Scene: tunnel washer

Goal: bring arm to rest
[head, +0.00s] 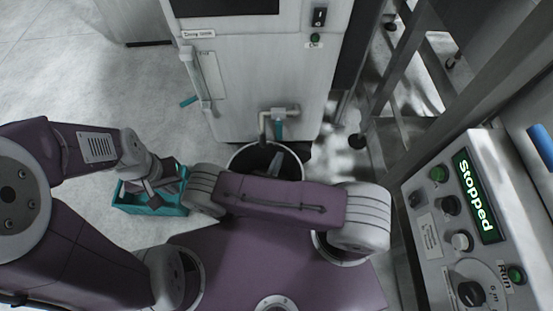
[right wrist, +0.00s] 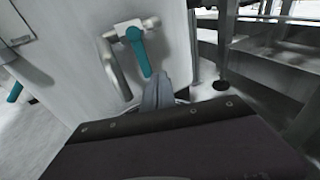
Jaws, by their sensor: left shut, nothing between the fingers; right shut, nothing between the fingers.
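My left arm comes in from the left in the head view. Its gripper (head: 160,190) is shut and empty, over a teal crate (head: 125,208).
The white machine (head: 255,75) stands ahead, with a dark round bucket (head: 291,163) under its tap. A control panel (head: 450,215) at the right shows "Stopped". Metal frame legs (head: 395,75) stand at the right. Pale floor (head: 75,80) is clear at the left.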

